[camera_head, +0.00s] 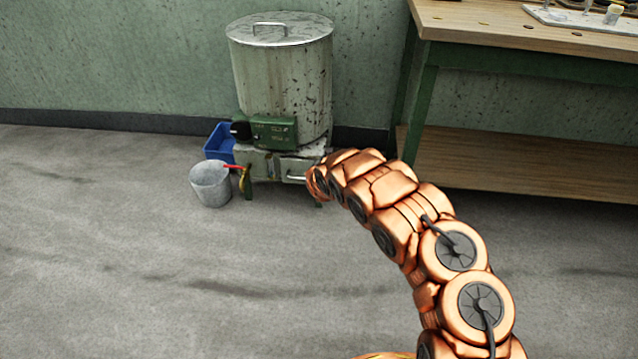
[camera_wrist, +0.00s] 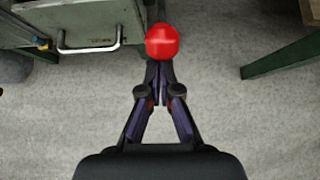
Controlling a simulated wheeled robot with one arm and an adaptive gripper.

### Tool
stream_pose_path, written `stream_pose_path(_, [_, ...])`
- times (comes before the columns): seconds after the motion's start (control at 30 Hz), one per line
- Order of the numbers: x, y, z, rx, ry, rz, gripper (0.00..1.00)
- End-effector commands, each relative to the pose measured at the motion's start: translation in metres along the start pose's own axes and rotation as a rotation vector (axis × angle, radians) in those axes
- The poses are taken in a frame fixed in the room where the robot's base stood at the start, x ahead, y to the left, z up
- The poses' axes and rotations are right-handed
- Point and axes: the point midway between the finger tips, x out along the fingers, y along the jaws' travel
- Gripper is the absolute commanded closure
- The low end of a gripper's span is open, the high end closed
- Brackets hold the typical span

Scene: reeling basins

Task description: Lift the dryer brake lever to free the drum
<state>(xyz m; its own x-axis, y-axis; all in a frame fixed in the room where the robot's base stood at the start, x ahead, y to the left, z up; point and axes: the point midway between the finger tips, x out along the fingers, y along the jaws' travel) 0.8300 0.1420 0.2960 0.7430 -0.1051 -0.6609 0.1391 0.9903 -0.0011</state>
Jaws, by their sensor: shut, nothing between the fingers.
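The dryer (camera_head: 280,85) is a speckled metal drum with a lid, on a low stand by the wall. A round red knob (camera_wrist: 162,42), which looks like the end of the brake lever, shows in the wrist view right of the stand's drawer handle. Its shaft is hidden. My gripper (camera_wrist: 159,78) is shut and empty, with its fingertips just below the knob in the picture. I cannot tell whether they touch it. In the head view my arm reaches to the dryer's lower right and hides the gripper and this knob.
A green control box (camera_head: 274,133) is on the dryer's front, above a drawer handle (camera_wrist: 90,42). A blue bin (camera_head: 219,143) and a grey bucket (camera_head: 210,184) stand at left. A wooden workbench (camera_head: 530,32) with a lower shelf is at right. The front floor is clear.

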Motion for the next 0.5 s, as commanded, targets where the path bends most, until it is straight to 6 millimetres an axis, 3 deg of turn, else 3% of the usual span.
stream_pose_path(0.03, [-0.002, -0.005, 0.013, 0.006, -0.014, -0.006, 1.0])
stream_pose_path(0.5, [-0.004, -0.014, 0.029, 0.015, -0.032, -0.016, 1.0])
